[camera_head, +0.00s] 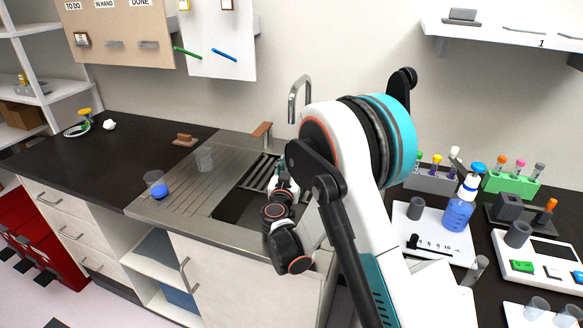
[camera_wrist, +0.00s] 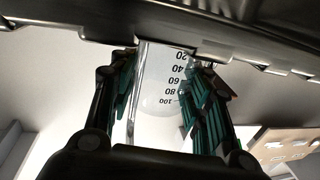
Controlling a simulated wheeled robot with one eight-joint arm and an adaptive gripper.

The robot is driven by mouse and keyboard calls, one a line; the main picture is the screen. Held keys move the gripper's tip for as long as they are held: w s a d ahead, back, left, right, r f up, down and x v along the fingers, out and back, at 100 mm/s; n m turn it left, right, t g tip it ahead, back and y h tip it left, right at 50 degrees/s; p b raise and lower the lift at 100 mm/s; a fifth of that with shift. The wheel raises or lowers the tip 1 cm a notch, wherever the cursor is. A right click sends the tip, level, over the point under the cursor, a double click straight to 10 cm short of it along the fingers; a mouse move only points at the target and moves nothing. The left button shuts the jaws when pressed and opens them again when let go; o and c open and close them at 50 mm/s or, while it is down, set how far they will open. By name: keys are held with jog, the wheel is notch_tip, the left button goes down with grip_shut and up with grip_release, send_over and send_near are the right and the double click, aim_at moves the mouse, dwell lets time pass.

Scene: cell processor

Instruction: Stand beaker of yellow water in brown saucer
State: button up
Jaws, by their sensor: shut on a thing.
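My gripper (camera_head: 282,188) is over the sink in the head view, partly behind my arm. In the wrist view my gripper (camera_wrist: 163,80) is shut on a clear beaker (camera_wrist: 158,98) with black volume marks, its numbers upside down in the picture. The beaker is between the two green-padded fingers. No yellow colour shows in it, and I cannot tell what it holds. In the head view the held beaker is too small or hidden to make out.
A beaker of blue liquid (camera_head: 158,190) and a clear beaker (camera_head: 204,160) stand on the steel drainboard (camera_head: 190,203). A faucet (camera_head: 294,95) rises behind the sink (camera_head: 238,207). A blue wash bottle (camera_head: 460,208) and racks crowd the right counter. The left counter (camera_head: 75,160) is largely clear.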

aim_at(290, 171)
jog(key=o, duration=1.6)
jog(key=shift+v, duration=3.8)
